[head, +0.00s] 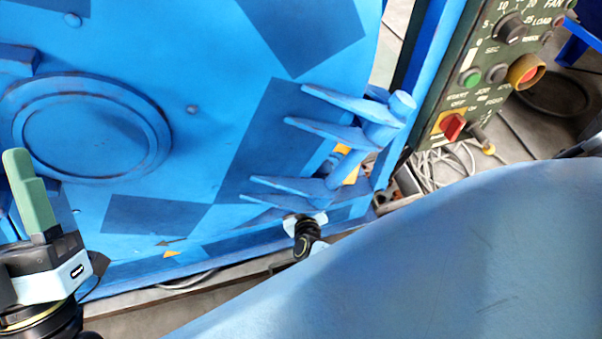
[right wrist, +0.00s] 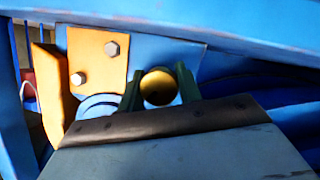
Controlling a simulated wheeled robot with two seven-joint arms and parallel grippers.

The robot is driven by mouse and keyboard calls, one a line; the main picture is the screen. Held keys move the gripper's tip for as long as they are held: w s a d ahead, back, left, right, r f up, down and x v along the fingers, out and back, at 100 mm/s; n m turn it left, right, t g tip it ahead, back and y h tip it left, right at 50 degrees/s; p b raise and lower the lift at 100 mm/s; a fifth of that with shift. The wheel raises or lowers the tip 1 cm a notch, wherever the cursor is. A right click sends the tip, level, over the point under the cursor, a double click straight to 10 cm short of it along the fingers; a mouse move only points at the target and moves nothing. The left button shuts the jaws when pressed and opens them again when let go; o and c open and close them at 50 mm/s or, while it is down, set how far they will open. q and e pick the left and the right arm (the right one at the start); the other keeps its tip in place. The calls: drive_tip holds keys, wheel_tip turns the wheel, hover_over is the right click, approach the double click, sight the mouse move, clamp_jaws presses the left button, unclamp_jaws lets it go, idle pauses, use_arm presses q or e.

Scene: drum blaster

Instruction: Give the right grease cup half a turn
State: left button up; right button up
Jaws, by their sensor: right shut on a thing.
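In the right wrist view the grease cup (right wrist: 158,88) is a round brass-coloured piece with a dark shaded face. The two dark green fingers of my right gripper (right wrist: 160,80) stand on either side of it, shut on it. Their lower parts are hidden behind a dark strip. In the head view the pale body of my right gripper (head: 305,219) is at the lower hinge arms; its fingers and the cup are hidden there. My left gripper (head: 32,190), with green fingers, is at the left edge, away from the hinge. Its fingers overlap, so their gap cannot be judged.
A blue door (head: 235,130) with hinge arms (head: 330,132) fills the back. A control panel (head: 490,75) stands at the upper right. A large curved blue surface (head: 430,255) covers the lower right. In the wrist view a yellow bolted bracket (right wrist: 97,62) is left of the cup.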

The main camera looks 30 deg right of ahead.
idle(0.4)
drive_tip(key=o, duration=1)
